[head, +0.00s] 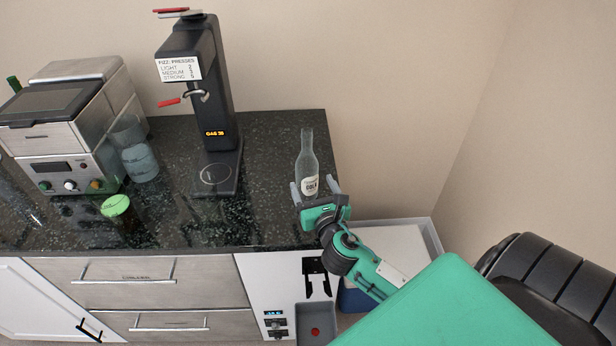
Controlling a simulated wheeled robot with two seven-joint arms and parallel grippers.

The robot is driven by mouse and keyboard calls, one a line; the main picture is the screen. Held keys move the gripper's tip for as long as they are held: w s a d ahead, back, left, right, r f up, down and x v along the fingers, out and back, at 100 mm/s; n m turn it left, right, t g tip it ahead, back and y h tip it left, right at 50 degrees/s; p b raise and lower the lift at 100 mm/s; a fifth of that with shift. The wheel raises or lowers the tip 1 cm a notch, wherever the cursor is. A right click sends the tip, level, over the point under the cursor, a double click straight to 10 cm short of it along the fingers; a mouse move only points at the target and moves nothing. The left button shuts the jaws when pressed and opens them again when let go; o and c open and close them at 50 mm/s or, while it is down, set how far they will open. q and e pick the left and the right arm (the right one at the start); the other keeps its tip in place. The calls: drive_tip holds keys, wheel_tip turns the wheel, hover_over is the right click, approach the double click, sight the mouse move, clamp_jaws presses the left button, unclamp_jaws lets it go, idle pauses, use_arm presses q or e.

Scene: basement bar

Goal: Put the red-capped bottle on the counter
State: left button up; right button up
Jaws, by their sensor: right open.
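A clear glass bottle (306,152) with a pale label stands upright on the dark speckled counter (265,215), near its right end. I see no red cap on its neck. My right gripper (314,187) is open at the bottle's lower part, one finger on each side. The gripper body hides the bottle's base, and I cannot tell whether the fingers touch the glass. A small round red thing (315,331), perhaps a cap, lies in a grey bin (301,320) below the counter front. My left gripper is not in view.
A tall black drinks machine (200,85) stands left of the bottle. Further left are a green-lidded jar (117,206), a clear jug (140,162) and a steel appliance (75,120). A black forked fitting (317,270) is above the bin. The counter's right edge is close to the bottle.

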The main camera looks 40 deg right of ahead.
drive_tip(key=shift+b+v, duration=0.3)
drive_tip(key=shift+v, duration=2)
